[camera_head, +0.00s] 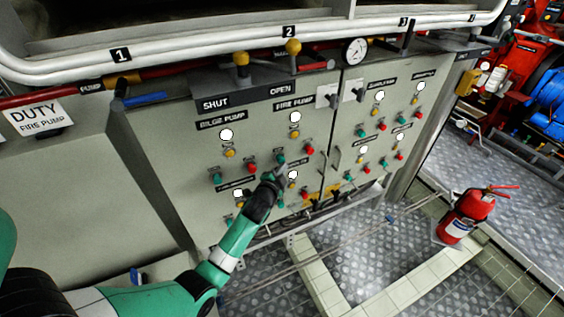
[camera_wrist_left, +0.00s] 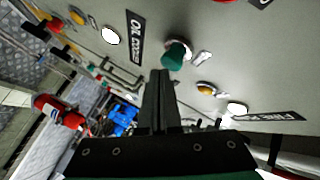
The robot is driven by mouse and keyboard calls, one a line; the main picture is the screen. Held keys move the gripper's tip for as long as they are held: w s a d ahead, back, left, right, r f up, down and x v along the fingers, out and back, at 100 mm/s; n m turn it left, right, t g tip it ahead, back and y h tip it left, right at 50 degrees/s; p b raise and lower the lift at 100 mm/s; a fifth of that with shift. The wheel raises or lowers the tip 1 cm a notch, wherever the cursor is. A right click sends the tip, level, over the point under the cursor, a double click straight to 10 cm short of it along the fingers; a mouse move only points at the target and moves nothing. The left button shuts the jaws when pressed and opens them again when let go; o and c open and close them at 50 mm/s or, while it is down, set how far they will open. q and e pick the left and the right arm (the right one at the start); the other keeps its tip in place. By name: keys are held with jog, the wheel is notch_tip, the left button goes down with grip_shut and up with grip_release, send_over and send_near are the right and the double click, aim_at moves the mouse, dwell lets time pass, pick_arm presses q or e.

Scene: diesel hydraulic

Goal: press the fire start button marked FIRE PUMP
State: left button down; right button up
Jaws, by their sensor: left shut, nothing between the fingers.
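The FIRE PUMP label (camera_head: 294,102) is on the grey control panel, above a white lamp (camera_head: 295,117) and a yellow knob (camera_head: 295,134). Below them are a green button (camera_head: 281,159) on the left and a red button (camera_head: 309,149) on the right. My left gripper (camera_head: 276,174) is shut and empty, its tip just below the green button. In the left wrist view the shut fingertips (camera_wrist_left: 160,76) point toward the green button (camera_wrist_left: 175,55) and appear very close; I cannot tell whether they touch. The FIRE PUMP label shows there upside down and partly cut off (camera_wrist_left: 270,116). My right gripper is not in view.
Other groups of lamps and buttons surround this one, including one under the BILGE PUMP label (camera_head: 222,121). White pipes (camera_head: 200,55) and yellow-knobbed levers (camera_head: 293,47) run above the panel. A red fire extinguisher (camera_head: 467,213) stands on the floor at the right.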

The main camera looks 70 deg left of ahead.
pick_arm(q)
jog(key=shift+a, duration=0.5)
dwell(0.6)
jog(key=shift+d, duration=0.9)
jog(key=shift+d, duration=0.15)
jog(key=d, duration=0.4)
jog(key=shift+d, duration=0.4)
jog(key=shift+w, duration=0.1)
dwell(0.5)
